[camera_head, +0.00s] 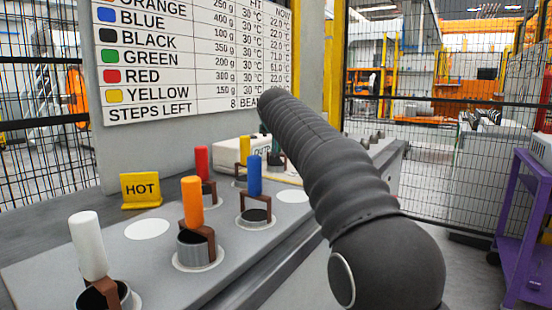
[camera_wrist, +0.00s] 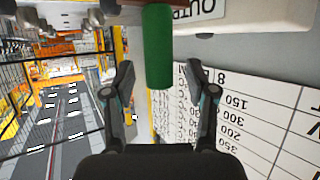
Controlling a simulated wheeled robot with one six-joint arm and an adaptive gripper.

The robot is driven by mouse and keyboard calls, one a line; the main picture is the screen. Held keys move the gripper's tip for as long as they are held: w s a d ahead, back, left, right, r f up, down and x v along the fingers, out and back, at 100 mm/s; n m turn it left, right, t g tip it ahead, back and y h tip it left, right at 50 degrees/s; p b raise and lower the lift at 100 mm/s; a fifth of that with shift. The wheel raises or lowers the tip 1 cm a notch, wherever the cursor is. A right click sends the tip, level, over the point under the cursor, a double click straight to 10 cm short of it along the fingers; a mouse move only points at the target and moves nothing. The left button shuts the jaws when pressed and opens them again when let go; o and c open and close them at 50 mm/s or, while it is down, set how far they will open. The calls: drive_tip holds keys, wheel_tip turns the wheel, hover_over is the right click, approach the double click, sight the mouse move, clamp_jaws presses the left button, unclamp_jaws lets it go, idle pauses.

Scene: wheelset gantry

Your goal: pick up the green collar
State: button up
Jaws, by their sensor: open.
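The green collar's handle (camera_wrist: 158,47) is a green upright cylinder at the top middle of the wrist view. In the head view a small part of the green handle (camera_head: 276,146) shows beside my arm; the rest is hidden. My gripper (camera_wrist: 160,76) is open, with one finger on each side of the green handle in the wrist view and a visible gap on both sides. I cannot tell how far the handle reaches in between the fingers.
White (camera_head: 88,246), orange (camera_head: 192,202), blue (camera_head: 255,176), red (camera_head: 202,162) and yellow (camera_head: 244,151) handles stand on the grey bench. A yellow HOT sign (camera_head: 141,190) stands at its back. A white list board (camera_head: 190,60) rises behind. A purple cart (camera_head: 525,225) is right.

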drive_tip(key=shift+w+f, duration=0.1)
drive_tip(key=shift+w, duration=0.1)
clamp_jaws()
idle(0.3)
drive_tip(key=shift+r+p, duration=0.75)
drive_tip(key=shift+r, duration=1.25)
drive_tip(key=shift+s+d+r, duration=0.1)
drive_tip(key=shift+s+r, duration=0.1)
drive_tip(key=shift+r, duration=0.1)
drive_tip(key=s+d+r, duration=0.5)
drive_tip(key=s+r, duration=0.5)
drive_tip(key=r, duration=0.1)
drive_tip(key=shift+r+p, duration=0.25)
drive_tip(key=shift+p, duration=0.15)
